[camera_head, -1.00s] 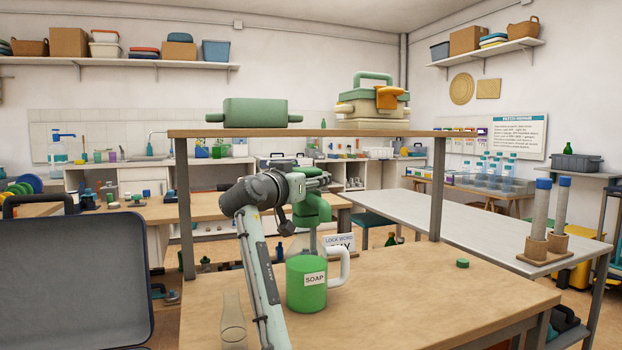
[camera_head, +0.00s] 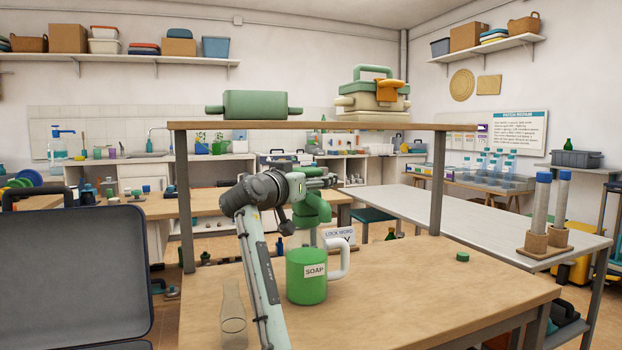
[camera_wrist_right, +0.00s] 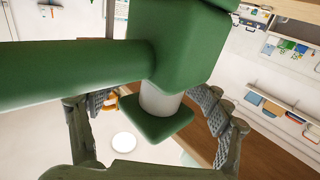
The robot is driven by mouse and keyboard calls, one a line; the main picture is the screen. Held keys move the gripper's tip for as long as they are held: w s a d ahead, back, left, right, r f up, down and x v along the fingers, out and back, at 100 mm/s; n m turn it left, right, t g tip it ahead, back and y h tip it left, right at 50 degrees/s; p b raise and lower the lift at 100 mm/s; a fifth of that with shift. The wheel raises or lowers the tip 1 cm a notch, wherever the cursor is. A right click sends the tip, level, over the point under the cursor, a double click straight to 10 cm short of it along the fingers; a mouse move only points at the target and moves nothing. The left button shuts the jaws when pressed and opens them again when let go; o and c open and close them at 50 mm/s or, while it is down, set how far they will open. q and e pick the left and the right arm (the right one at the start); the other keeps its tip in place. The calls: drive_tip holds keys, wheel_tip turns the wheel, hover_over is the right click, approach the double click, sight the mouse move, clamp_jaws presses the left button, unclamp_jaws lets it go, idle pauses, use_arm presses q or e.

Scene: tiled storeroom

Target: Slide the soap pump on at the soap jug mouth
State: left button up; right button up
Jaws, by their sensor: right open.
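The green soap jug (camera_head: 306,283) with a white handle and a SOAP label stands upright on the wooden table. The green soap pump (camera_head: 313,212) is above the jug's top, with a pale tube below it toward the mouth. I cannot tell whether it is seated. My right gripper (camera_head: 322,181) is at the pump head. In the right wrist view the pump's green block, long spout and pale stem (camera_wrist_right: 160,101) are between the fingers of my right gripper (camera_wrist_right: 157,110). The fingers are apart, with gaps beside the stem. The jug mouth is hidden. My left gripper is out of view.
A clear glass bottle (camera_head: 233,315) stands at the front left, close to my arm. A small green cap (camera_head: 462,256) lies right of the jug. A raised shelf (camera_head: 310,126) spans above the table on posts. The table's right side is mostly clear.

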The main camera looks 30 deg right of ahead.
drive_tip(key=v, duration=1.2)
idle(0.5)
